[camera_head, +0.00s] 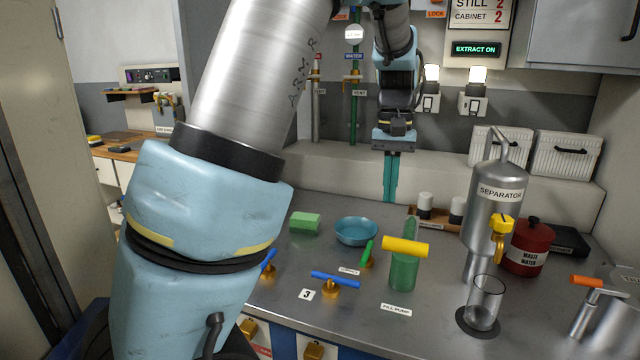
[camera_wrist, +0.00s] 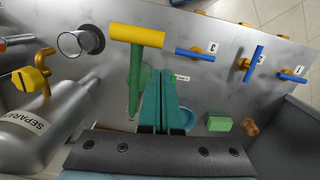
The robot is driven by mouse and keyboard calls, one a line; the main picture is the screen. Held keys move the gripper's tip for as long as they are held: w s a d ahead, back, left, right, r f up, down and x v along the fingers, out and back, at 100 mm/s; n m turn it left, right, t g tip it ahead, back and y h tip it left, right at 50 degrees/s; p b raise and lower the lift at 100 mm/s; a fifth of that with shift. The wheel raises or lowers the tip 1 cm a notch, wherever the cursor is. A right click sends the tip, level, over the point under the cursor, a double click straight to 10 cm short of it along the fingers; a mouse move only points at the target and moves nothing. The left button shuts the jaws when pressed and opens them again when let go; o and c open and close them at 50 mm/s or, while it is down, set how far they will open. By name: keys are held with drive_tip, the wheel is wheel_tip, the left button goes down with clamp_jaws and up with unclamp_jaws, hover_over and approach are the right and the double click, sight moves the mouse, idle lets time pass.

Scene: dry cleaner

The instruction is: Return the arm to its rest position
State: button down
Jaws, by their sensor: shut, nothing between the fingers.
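My arm (camera_head: 200,190) fills the left and upper part of the head view. It bends so that my gripper (camera_head: 390,200) hangs fingers-down at the back of the steel counter (camera_head: 440,320). The teal fingers are shut together with nothing between them. They are above and behind the blue bowl (camera_head: 356,232) in the picture. In the wrist view my gripper (camera_wrist: 160,75) shows as two fingers side by side, close to the green pump with the yellow handle (camera_wrist: 137,35). Whether they touch anything is not clear, but no contact shows.
The pump's yellow handle (camera_head: 405,246), blue-handled valves (camera_head: 335,280), green sponge (camera_head: 305,222), glass (camera_head: 485,300) and separator (camera_head: 492,205) stand on the counter. A red waste water can (camera_head: 530,247) is at right. Wall switches (camera_head: 430,100) and pipes (camera_head: 354,110) are near my gripper.

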drive_tip(key=s+a+f+n+t, duration=0.1)
drive_tip(key=s+a+f, duration=0.1)
drive_tip(key=a, duration=0.6)
drive_tip(key=s+a+f, duration=0.3)
drive_tip(key=a, duration=0.5)
drive_tip(key=s+a+f+n+t, duration=0.1)
drive_tip(key=s+a+f, duration=0.2)
drive_tip(key=a, duration=0.5)
drive_tip(key=shift+s+a+f+n+t, duration=0.25)
drive_tip(key=shift+s+a+n+t, duration=0.05)
drive_tip(key=shift+a, duration=0.05)
